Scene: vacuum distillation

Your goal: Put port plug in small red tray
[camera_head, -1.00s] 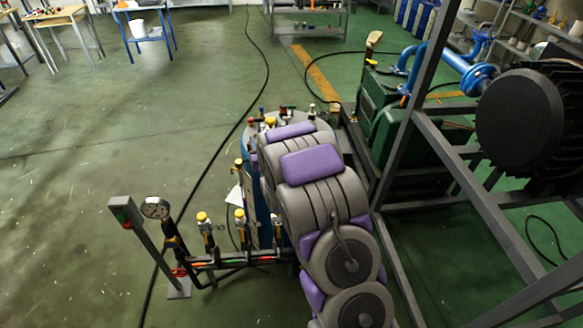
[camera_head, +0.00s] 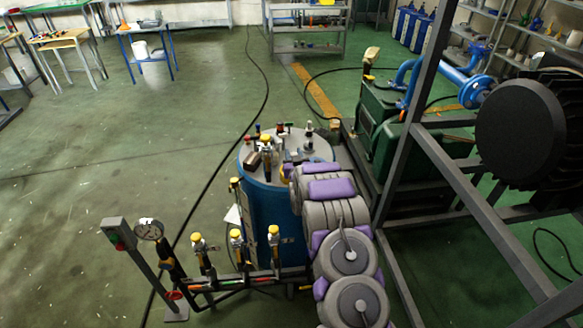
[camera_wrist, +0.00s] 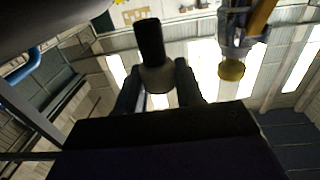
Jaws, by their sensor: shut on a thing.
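My gripper (camera_wrist: 158,82) shows in the wrist view as two dark fingers. It is shut on the port plug (camera_wrist: 150,42), which has a dark upright cylinder and a paler round part between the fingers. In the head view, my grey and purple arm hides the gripper and the plug. I cannot make out the small red tray in either view.
A blue tank (camera_head: 262,208) with fittings on its lid stands beside my arm. A pipe manifold with yellow-capped valves (camera_head: 236,245) and a gauge (camera_head: 149,229) is in front. A dark metal frame (camera_head: 455,170) stands right. The left floor is open.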

